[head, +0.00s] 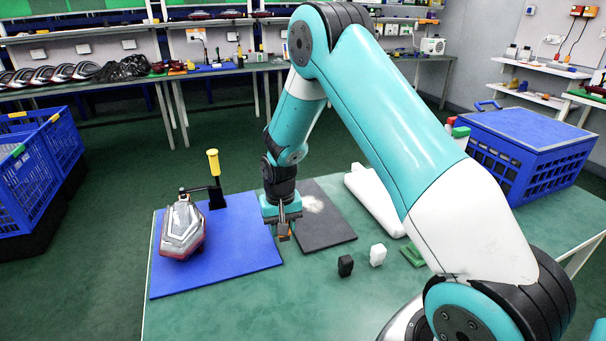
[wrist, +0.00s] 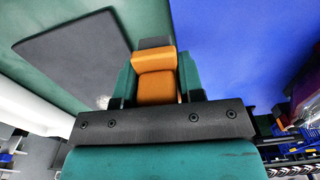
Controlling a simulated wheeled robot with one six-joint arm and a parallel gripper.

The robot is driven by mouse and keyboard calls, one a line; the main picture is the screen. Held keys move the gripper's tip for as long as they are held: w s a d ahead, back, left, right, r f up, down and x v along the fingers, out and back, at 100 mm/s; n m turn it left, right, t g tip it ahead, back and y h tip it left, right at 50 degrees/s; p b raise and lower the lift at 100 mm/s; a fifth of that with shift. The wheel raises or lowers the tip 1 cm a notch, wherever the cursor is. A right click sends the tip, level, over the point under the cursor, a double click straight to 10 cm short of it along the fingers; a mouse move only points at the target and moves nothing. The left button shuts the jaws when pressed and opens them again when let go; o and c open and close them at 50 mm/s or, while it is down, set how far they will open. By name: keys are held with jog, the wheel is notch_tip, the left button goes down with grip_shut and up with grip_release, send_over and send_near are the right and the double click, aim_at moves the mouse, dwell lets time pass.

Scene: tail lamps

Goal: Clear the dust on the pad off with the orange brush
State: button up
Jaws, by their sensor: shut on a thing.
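My gripper (head: 283,226) points down over the strip between the blue mat and the dark pad, at the pad's left edge. It is shut on the orange brush (wrist: 155,80), which fills the space between the fingers in the wrist view. The dark grey pad (head: 327,238) lies flat on the green table. A pale patch of dust (head: 313,204) is on its far part, right of my gripper. In the wrist view the pad (wrist: 75,52) is at the left, with a little dust near the gripper's edge.
A blue mat (head: 235,270) holds a tail lamp (head: 182,229) and a yellow-handled clamp (head: 214,175). A black block (head: 345,266) and a white block (head: 377,255) stand in front of the pad. White rolls (head: 372,200) lie right of it. A blue crate (head: 530,145) stands at the back right.

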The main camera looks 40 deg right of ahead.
jog(key=w+d+r+m+p, duration=0.4)
jog(key=w+d+m+p, duration=0.1)
jog(key=w+d+m, duration=0.25)
jog(key=shift+m, duration=0.35)
jog(key=shift+w+d+f+b, duration=0.2)
jog(key=shift+f+b, duration=0.5)
jog(key=shift+f, duration=0.25)
jog(key=shift+w+d+f+b, duration=0.1)
jog(key=shift+d+f+b, duration=0.15)
jog(key=shift+f+b, duration=0.55)
jog(key=shift+w+d+f+b, duration=0.15)
jog(key=shift+f+b, duration=0.4)
jog(key=shift+f, duration=0.55)
jog(key=shift+f+b, duration=0.7)
jog(key=shift+f, duration=0.35)
